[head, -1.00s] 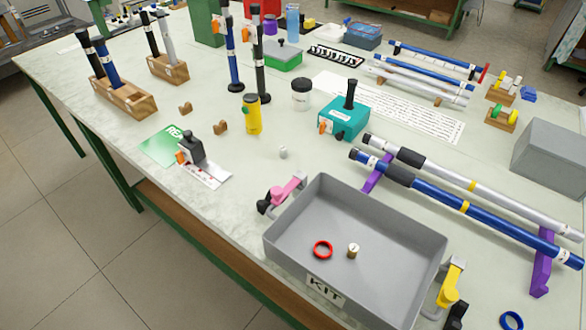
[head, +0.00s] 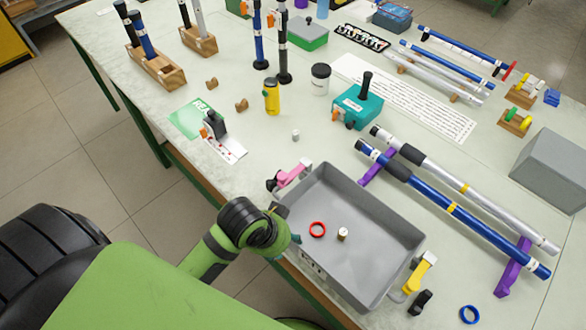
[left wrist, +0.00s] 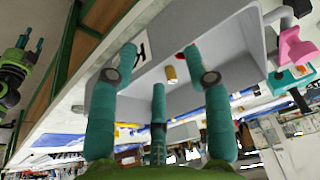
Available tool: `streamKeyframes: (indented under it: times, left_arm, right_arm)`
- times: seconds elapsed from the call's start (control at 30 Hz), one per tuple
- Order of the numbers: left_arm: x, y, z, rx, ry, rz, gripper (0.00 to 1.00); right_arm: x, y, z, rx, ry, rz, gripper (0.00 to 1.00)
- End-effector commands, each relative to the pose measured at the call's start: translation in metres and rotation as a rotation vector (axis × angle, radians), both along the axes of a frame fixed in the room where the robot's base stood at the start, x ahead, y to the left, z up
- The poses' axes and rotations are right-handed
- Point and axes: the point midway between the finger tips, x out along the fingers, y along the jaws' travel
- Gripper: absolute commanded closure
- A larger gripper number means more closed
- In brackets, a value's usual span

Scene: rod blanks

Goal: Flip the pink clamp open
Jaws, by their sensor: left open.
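In the left wrist view the pink clamp (left wrist: 296,47) is at the upper right, partly cut off. I cannot tell whether its lever is open. My left gripper (head: 292,238) is beside the tray's near-left wall, nearer me than the clamp and apart from it. In the left wrist view its teal fingers (left wrist: 165,75) are spread and empty. What seems to be my right gripper (left wrist: 27,45) shows small at the upper left there.
The tray holds a red ring (head: 317,229) and a small brass piece (head: 342,234). A yellow clamp (head: 420,271) is at the tray's right end. A small white piece (head: 295,135) and a teal box (head: 358,106) stand behind. Rods lie on purple supports (head: 513,268) to the right.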

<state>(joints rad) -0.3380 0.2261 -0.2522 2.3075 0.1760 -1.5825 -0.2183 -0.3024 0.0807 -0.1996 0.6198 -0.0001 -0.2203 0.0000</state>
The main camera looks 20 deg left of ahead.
Motion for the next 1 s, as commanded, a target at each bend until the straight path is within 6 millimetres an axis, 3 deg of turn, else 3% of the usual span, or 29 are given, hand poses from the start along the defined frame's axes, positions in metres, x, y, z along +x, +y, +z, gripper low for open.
streamKeyframes:
  times: [0.3, 0.47, 0.7, 0.9, 1.0]
  left_arm:
    - [0.044, -0.023, 0.007, 0.065, -0.025, -0.433, 0.5]
    - [0.075, -0.018, 0.011, 0.144, -0.015, -0.718, 0.5]
    - [0.124, 0.026, 0.031, 0.277, 0.055, -1.086, 0.5]
    - [0.152, 0.067, 0.055, 0.33, 0.116, -1.249, 0.5]
    - [0.158, 0.079, 0.063, 0.34, 0.131, -1.286, 0.5]
  right_arm:
    - [0.002, 0.0, 0.001, 0.0, -0.002, 0.0, 0.6]
    - [0.002, 0.0, 0.001, 0.001, -0.003, 0.0, 0.6]
    - [0.002, 0.0, 0.002, 0.001, -0.003, 0.001, 0.6]
    - [0.002, 0.0, 0.002, 0.001, -0.003, 0.001, 0.6]
    - [0.002, 0.0, 0.002, 0.001, -0.004, 0.001, 0.6]
